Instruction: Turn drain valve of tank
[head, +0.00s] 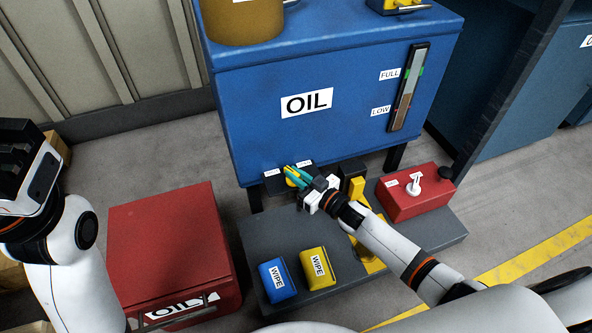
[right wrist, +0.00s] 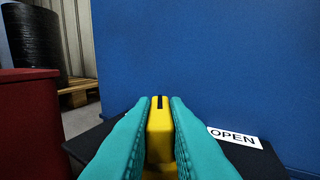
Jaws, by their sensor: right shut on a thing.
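The blue tank (head: 330,90) marked OIL stands on legs at the back. Its drain valve's yellow handle (head: 290,181) is low at the tank's front, on a dark block with two small white labels. My right gripper (head: 297,177) has its teal fingers on both sides of this handle. In the right wrist view, the yellow handle (right wrist: 159,135) lies between the teal fingers of the right gripper (right wrist: 159,128), shut on it. An OPEN label (right wrist: 233,137) is to the right of the handle. The fingers of my left gripper are not in view.
A grey platform (head: 300,228) carries a blue WIPE pack (head: 277,281), a yellow WIPE pack (head: 317,268) and a red box with a white switch (head: 414,185). A level gauge (head: 408,88) is on the tank.

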